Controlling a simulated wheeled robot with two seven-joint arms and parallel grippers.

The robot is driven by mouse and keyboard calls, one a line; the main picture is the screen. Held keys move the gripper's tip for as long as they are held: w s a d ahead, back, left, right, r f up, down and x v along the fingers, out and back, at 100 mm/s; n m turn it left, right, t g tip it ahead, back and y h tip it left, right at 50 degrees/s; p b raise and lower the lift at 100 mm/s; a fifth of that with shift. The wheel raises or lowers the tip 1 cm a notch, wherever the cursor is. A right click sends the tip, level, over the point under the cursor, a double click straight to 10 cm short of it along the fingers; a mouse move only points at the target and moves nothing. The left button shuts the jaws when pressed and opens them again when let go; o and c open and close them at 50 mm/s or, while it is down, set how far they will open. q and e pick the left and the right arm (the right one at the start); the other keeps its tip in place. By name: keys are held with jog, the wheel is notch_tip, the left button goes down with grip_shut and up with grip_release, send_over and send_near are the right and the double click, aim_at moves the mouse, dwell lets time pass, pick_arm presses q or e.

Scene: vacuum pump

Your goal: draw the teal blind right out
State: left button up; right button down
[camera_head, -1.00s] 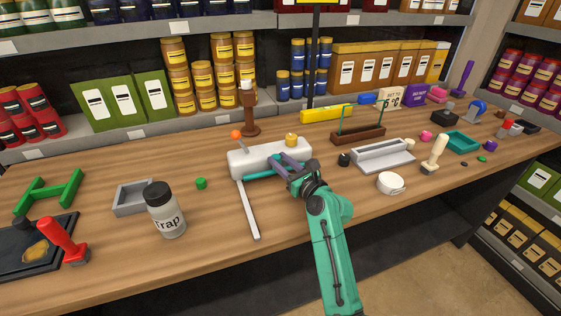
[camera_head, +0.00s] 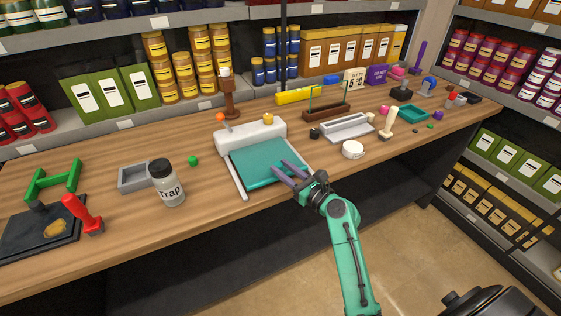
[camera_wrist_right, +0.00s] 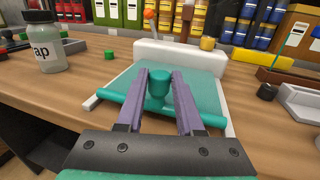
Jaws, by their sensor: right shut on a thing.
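The teal blind (camera_head: 262,158) is a flat sheet drawn forward from the white housing (camera_head: 250,137), lying between two pale side rails. In the right wrist view, the blind (camera_wrist_right: 118,85) ends in a teal front bar with an upright round knob (camera_wrist_right: 158,88). My right gripper (camera_head: 278,172) has purple fingers shut on this knob, near the table's front edge; its fingers also show in the right wrist view (camera_wrist_right: 159,80). In the head view the knob is hidden by the fingers. My left gripper is not in view.
A jar labelled "Trap" (camera_head: 167,184) and a grey tray (camera_head: 134,177) stand left of the housing. A white round container (camera_head: 353,150) and a grey device (camera_head: 347,128) stand to the right. A brown post (camera_head: 229,95) stands behind. Free room lies in front of the table.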

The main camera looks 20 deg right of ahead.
jog(key=shift+f, duration=0.15)
jog(key=c, duration=0.8)
grip_release()
jog(key=shift+s+r, duration=0.2)
jog(key=shift+s, duration=0.05)
jog(key=shift+s+d+f, duration=0.15)
jog(key=shift+s, duration=0.15)
jog(key=b+v, duration=0.4)
jog(key=v, duration=1)
